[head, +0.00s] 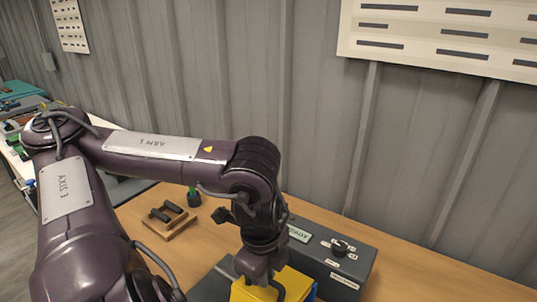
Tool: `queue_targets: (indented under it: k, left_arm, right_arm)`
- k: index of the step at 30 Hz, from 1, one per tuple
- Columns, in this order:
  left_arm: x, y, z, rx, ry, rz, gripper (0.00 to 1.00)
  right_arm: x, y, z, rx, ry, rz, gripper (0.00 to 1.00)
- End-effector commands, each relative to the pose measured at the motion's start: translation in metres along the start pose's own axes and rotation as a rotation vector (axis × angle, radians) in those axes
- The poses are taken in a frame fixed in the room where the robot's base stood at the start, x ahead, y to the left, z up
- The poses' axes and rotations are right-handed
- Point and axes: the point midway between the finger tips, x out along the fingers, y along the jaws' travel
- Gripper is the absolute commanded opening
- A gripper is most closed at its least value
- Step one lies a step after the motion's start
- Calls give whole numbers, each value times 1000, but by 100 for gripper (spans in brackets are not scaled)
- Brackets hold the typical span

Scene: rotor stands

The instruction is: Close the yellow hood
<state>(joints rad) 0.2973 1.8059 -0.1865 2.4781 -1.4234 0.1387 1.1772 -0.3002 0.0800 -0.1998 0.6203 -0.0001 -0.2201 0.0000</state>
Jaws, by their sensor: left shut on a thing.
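The yellow hood (298,283) is at the bottom centre of the head view, partly cut off by the frame's lower edge and partly covered by my left gripper. My left gripper (262,278) points down onto the hood and is shut on it; its fingertips are hard to make out. Whether the hood is fully down cannot be told from this view. A dark grey surface (213,287) lies just left of the hood. My right gripper is not in view.
A dark grey box (350,268) with a black knob and labels stands right behind the hood. The table's right side is clear. A corrugated wall stands behind.

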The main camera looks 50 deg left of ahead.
Motion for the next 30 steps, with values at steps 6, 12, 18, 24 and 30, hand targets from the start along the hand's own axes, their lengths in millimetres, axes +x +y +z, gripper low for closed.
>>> queue_targets:
  k: [6,12,18,24,30]
  left_arm:
    - [0,0,0,-1,0,0,0]
    - [6,6,1,-3,0,0,0]
    - [18,15,0,-2,0,-1,0]
    - [20,16,0,-1,-1,-1,0]
    - [20,16,0,-1,-1,-1,34]
  right_arm:
    - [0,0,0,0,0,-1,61]
    - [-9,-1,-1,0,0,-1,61]
    - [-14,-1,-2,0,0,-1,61]
    - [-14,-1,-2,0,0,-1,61]
    - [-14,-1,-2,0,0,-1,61]
